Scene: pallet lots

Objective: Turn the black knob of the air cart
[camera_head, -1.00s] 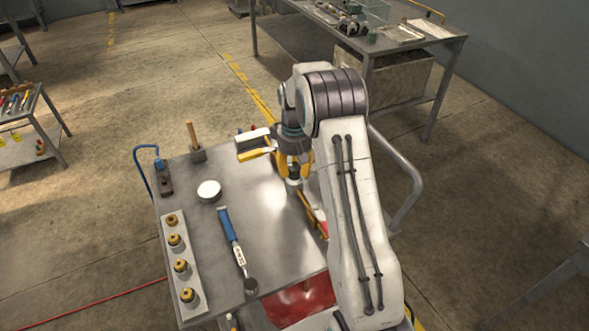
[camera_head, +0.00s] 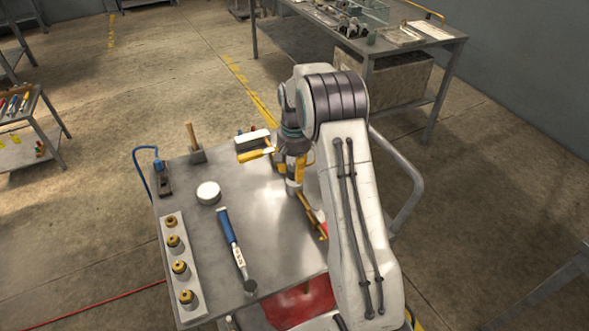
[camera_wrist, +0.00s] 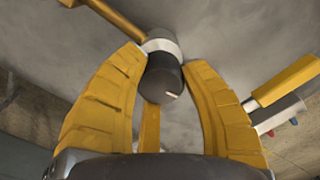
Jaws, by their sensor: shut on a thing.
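The black knob (camera_wrist: 163,82) sits on a pale round collar (camera_wrist: 162,46) on the cart top, and a white mark shows on its end in the wrist view. My gripper (camera_wrist: 165,85) has its yellow fingers around the knob, one on each side and one behind, shut on it. In the head view my gripper (camera_head: 293,170) points down over the right part of the grey cart top (camera_head: 270,235). My fingers and wrist hide most of the knob there.
A white block with a yellow bar (camera_head: 252,139) is close left of my gripper. A wooden-handled tool (camera_head: 311,214) lies close right.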

